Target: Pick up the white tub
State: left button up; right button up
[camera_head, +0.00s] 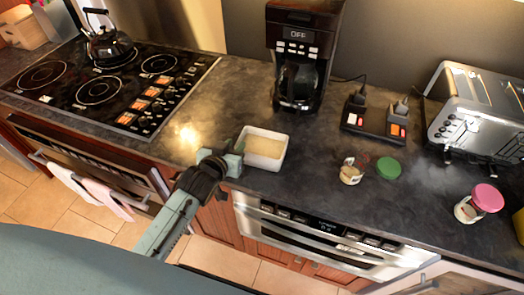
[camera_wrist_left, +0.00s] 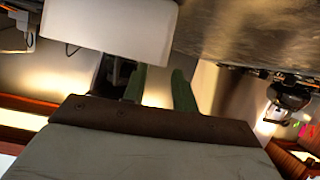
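The white tub (camera_head: 265,147) stands upright on the dark counter near its front edge, with pale yellowish content inside. My left gripper (camera_head: 235,152) is at the tub's left side, very close to it; I cannot tell whether they touch. In the left wrist view the tub (camera_wrist_left: 107,28) fills the upper left, just past the fingertips. The left gripper's two fingers (camera_wrist_left: 159,82) stand apart with a lit gap between them, and nothing shows held between them. My right gripper is in neither view.
A stovetop with a black kettle (camera_head: 108,42) is left. A coffee maker (camera_head: 301,55) stands behind the tub. A small jar (camera_head: 351,171), green lid (camera_head: 388,168), pink-topped jar (camera_head: 485,199) and toaster (camera_head: 478,110) are right.

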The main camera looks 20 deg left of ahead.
aim_at(239, 139)
pick_arm(q)
jog(key=shift+x, duration=2.5)
jog(key=shift+a, duration=0.2)
grip_shut()
